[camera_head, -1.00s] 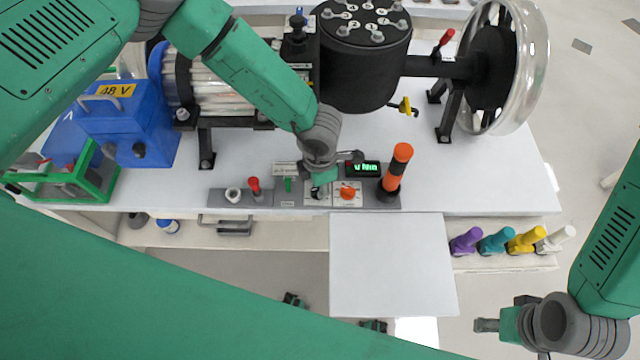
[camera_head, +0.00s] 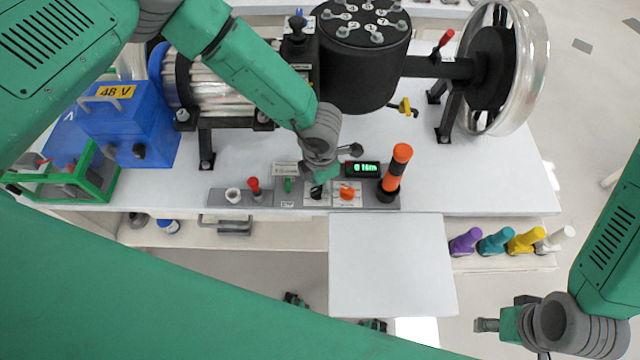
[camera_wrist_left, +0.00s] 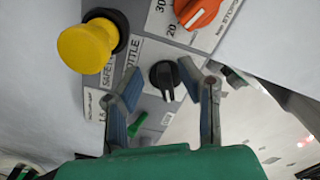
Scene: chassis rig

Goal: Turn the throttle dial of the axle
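The black throttle dial (camera_wrist_left: 166,76) sits on the grey control panel. It shows in the left wrist view beside a partly hidden label ending in "TTLE". In the head view the dial (camera_head: 318,191) lies just under my left gripper (camera_head: 321,178). In the left wrist view the two fingers of my left gripper (camera_wrist_left: 160,80) are apart, on either side of the dial. I cannot tell whether they touch it. An orange dial (camera_head: 348,191) sits right beside it, also seen in the wrist view (camera_wrist_left: 197,10). My right gripper (camera_head: 490,325) hangs low at right; its fingers are unclear.
A small display (camera_head: 362,169) shows green text. An orange-black handle (camera_head: 396,172), a red knob (camera_head: 254,185) and a green lever (camera_wrist_left: 137,123) stand on the panel. A yellow knob (camera_wrist_left: 85,46) is near my left finger. A black drum (camera_head: 362,70) rises behind.

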